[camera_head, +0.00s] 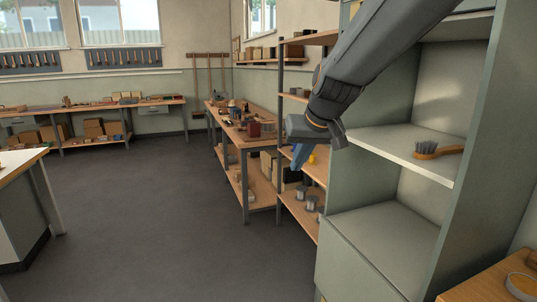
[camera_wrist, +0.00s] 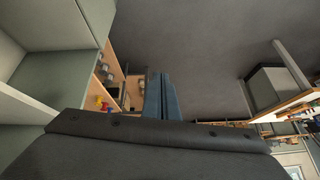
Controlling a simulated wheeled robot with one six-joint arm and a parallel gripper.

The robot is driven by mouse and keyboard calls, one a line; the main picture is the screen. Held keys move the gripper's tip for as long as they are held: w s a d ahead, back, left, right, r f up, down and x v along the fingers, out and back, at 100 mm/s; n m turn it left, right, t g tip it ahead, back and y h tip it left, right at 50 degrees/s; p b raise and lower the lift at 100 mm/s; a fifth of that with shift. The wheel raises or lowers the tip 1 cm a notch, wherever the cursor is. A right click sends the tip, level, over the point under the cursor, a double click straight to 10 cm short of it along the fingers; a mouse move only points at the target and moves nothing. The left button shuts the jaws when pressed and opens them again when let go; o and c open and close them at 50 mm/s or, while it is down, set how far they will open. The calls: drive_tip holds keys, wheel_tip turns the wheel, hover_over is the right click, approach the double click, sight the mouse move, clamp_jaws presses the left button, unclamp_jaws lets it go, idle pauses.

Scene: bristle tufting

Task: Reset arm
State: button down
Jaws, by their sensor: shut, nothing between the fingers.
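My gripper (camera_head: 299,157) hangs from my raised arm in front of the open cabinet's left side in the head view, fingers pointing down. In the wrist view its two blue fingers (camera_wrist: 161,95) lie side by side, shut with nothing between them. A brush (camera_head: 437,150) with a wooden handle and dark bristles lies on the cabinet's middle shelf (camera_head: 395,148), to the right of my gripper and apart from it.
The pale green cabinet (camera_head: 350,235) stands close on the right, its lower compartment empty. A wooden rack (camera_head: 303,207) with tins and boxes stands behind my gripper. A long workbench (camera_head: 243,136) is further back. The dark floor (camera_head: 140,210) at the left is clear.

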drive_tip(key=s+d+f+g, duration=0.2)
drive_tip(key=s+d+f, duration=0.2)
drive_tip(key=s+f, duration=0.2)
drive_tip(key=s+d+f+m+g+h, duration=0.1)
drive_tip(key=s+d+f, duration=0.3)
drive_tip(key=s+f, duration=0.3)
drive_tip(key=s+d+f+m+g+h, duration=0.1)
drive_tip(key=s+d+f+g, duration=0.1)
drive_tip(key=s+f, duration=0.5)
drive_tip(key=s+d, duration=0.1)
drive_tip(key=s, duration=0.4)
drive_tip(key=shift+s+d+f+g, duration=0.15)
drive_tip(key=shift+d+f+g, duration=0.15)
drive_tip(key=shift+d, duration=0.1)
drive_tip(key=shift+a, duration=0.15)
